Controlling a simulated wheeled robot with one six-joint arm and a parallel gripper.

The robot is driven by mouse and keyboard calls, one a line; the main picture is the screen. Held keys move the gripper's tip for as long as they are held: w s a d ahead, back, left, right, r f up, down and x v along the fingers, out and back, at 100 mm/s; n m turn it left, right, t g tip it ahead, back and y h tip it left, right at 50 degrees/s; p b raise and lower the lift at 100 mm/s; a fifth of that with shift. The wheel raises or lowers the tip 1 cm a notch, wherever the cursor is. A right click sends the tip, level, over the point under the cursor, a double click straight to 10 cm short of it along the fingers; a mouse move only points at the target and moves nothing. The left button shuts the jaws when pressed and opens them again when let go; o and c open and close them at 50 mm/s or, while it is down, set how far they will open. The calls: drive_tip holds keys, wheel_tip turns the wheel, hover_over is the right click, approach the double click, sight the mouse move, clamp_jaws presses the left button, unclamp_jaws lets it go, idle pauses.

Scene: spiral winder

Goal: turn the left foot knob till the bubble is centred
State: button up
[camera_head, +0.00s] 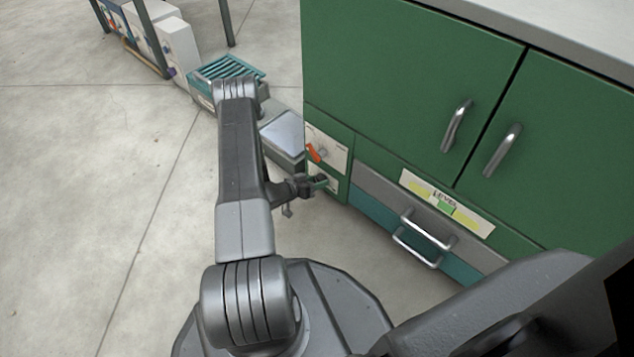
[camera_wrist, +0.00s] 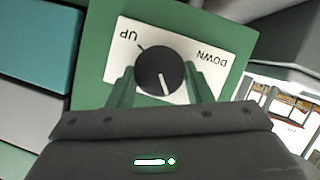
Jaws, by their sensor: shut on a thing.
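The foot knob (camera_wrist: 160,71) is round and black with a white pointer line, on a white plate (camera_wrist: 205,72) marked UP and DOWN, upside down in the wrist view. The pointer runs toward the bottom of that picture, slightly right. My gripper (camera_wrist: 161,84) has a green finger on each side of the knob and is shut on it. In the head view my gripper (camera_head: 318,183) is at the cabinet's lower left corner and hides most of the knob. The level gauge (camera_head: 446,203) on the cabinet front has yellow and green bands; I cannot make out the bubble clearly.
An orange-red knob (camera_head: 314,152) on a white plate sits just above my gripper. A drawer handle (camera_head: 424,241) juts out below the level gauge. The green cabinet (camera_head: 400,90) fills the right side. The concrete floor (camera_head: 90,200) at left is clear.

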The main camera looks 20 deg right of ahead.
drive_tip(key=n, duration=0.1)
drive_tip(key=n+g+h, duration=0.1)
drive_tip(key=n, duration=0.1)
drive_tip(key=shift+w+a+f+g, duration=0.1)
drive_tip(key=shift+w+f+g, duration=0.05)
drive_tip(key=shift+g, duration=0.15)
drive_tip(key=n+h, duration=0.1)
drive_tip(key=n+g, duration=0.1)
drive_tip(key=n, duration=0.1)
drive_tip(key=shift+w+f+h, duration=0.15)
drive_tip(key=shift+h, duration=0.25)
drive_tip(key=shift+n, duration=0.4)
drive_tip(key=o, duration=1)
drive_tip(key=a+p, duration=0.1)
drive_tip(key=a, duration=0.3)
drive_tip(key=a+r+p, duration=0.1)
drive_tip(key=a, duration=0.4)
drive_tip(key=a+r+p, duration=0.1)
drive_tip(key=a, duration=0.3)
drive_tip(key=shift+s+a+p, duration=0.2)
drive_tip(key=shift+a+p, duration=0.1)
drive_tip(key=shift+a, duration=0.05)
